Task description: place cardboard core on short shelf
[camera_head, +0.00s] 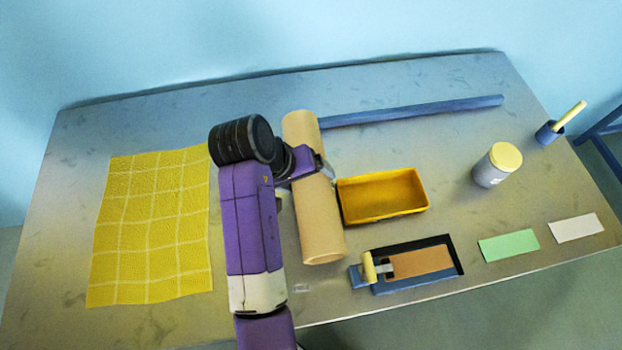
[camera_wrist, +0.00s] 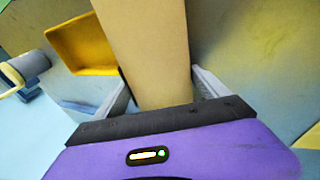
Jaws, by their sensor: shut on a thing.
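The cardboard core (camera_head: 320,225) is a long tan tube in the middle of the head view, its lower end open towards the front edge of the table. My gripper (camera_head: 308,166) is shut on it around its upper half. In the wrist view the core (camera_wrist: 150,45) runs between the two grey fingers. I cannot tell whether the core touches the table or hangs just above it. A narrow blue ledge (camera_head: 415,110) lies along the back of the table, right of the core's upper end; I cannot tell if it is the short shelf.
A yellow tray (camera_head: 383,215) sits close to the core's right. In front are a blue sealer-like tool (camera_head: 415,284), a green card (camera_head: 509,245) and a white card (camera_head: 576,228). A lidded jar (camera_head: 491,175) and blue cup (camera_head: 549,133) stand right. A yellow cloth (camera_head: 150,230) lies left.

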